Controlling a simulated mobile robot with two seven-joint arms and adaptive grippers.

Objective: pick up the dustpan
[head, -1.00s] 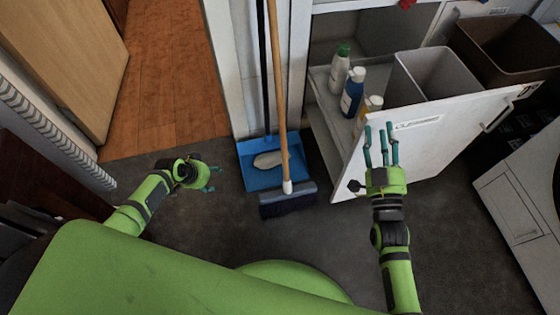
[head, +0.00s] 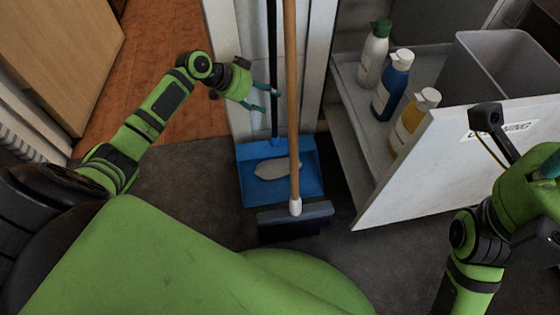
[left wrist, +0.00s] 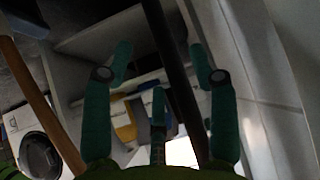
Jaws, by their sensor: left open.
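The dustpan has a blue pan (head: 250,188) on the dark floor, with a pale object in it. Its thin black handle (head: 272,50) rises upright near the white wall. My left gripper (head: 267,100) is open at the handle, with its teal fingertips close to it. In the left wrist view, the black handle (left wrist: 172,75) runs between the spread fingers of my left gripper (left wrist: 160,72); I cannot tell whether they touch it. My right gripper (head: 548,170) is at the right edge, partly cut off, so its fingers are unclear.
A broom with a wooden handle (head: 292,100) stands just right of the dustpan handle, its dark head (head: 295,220) in front of the pan. An open white drawer (head: 440,160) on the right holds bottles, including a blue one (head: 391,88), and a grey bin (head: 500,65).

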